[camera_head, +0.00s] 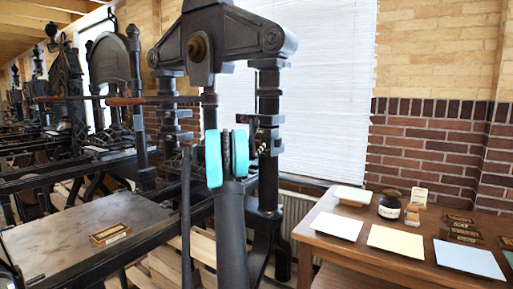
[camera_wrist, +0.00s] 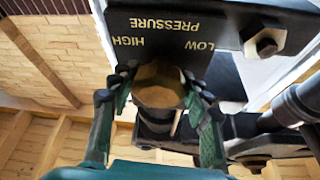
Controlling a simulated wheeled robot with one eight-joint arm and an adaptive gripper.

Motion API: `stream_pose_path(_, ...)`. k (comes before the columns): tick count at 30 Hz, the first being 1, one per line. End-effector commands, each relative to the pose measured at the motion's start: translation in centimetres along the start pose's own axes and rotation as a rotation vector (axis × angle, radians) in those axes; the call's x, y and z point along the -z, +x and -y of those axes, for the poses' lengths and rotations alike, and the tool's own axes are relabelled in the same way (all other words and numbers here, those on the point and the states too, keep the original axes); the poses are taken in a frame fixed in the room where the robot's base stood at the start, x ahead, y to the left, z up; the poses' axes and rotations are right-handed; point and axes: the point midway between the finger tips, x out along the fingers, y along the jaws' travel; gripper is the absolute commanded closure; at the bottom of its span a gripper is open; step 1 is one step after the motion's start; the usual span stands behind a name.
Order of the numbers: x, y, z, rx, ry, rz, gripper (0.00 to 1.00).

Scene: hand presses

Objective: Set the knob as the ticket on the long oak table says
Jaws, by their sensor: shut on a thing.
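In the wrist view, my gripper (camera_wrist: 158,82) is shut around a round, brass-coloured knob (camera_wrist: 160,94), one dark finger on each side. A black plate (camera_wrist: 165,40) beside it reads PRESSURE, HIGH and LOW, upside down in the picture. HIGH is at the left and LOW at the right. I cannot tell where the knob points. In the head view, my arm reaches the press (camera_head: 268,110); the knob is hidden there. A small cream card, seemingly the ticket (camera_head: 419,196), stands on the brown wooden table (camera_head: 335,243) at the right. Its writing is too small to read.
The table also bears a dark jar (camera_head: 390,205), pale sheets or trays (camera_head: 396,241) and several dark blocks. A flat press bed (camera_head: 75,235) with a small labelled block (camera_head: 110,234) lies at the left. More presses stand behind it.

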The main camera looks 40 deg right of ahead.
Motion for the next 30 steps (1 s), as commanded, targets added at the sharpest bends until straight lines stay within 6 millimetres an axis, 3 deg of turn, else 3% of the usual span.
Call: stream_pose_path(30, 0.12, -0.01, 0.26, -0.368, 0.885, 0.0, 0.82)
